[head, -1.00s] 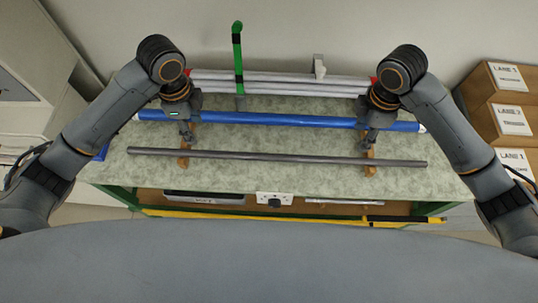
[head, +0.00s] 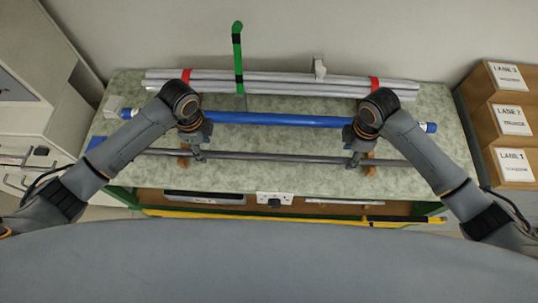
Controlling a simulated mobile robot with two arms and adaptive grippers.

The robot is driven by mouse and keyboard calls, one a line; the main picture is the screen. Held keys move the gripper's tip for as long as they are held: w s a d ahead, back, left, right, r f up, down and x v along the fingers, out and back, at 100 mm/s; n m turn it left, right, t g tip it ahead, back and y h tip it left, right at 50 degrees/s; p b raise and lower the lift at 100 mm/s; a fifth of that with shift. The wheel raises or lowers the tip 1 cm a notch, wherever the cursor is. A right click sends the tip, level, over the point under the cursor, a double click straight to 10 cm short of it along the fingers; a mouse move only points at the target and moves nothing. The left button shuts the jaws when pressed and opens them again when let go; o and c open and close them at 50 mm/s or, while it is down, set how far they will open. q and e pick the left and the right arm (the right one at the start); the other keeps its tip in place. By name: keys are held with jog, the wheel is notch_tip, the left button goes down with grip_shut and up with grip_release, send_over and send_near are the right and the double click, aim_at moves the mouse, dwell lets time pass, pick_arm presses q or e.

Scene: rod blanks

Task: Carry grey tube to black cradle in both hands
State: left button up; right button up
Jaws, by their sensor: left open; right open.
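The dark grey tube (head: 275,157) lies crosswise near the front of the green-topped bench, resting on two wooden supports, one at the left (head: 184,163) and one at the right (head: 369,171). My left gripper (head: 198,156) is open, pointing down at the tube just right of the left support. My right gripper (head: 354,161) is open, pointing down at the tube just left of the right support. Whether the fingers straddle the tube is too small to tell. My arms cover parts of the tube. I cannot make out a black cradle.
A blue tube (head: 270,119) lies behind the grey one, and pale tubes (head: 280,81) with red bands lie at the back. A green post (head: 238,55) stands up there. Boxes (head: 514,165) stand at the right. A yellow bar (head: 270,217) runs along the bench's front.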

pick_arm(q)
jog(key=shift+f, duration=1.3)
pick_arm(e)
jog(key=shift+f, duration=1.35)
pick_arm(q)
grip_shut()
pick_arm(e)
grip_shut()
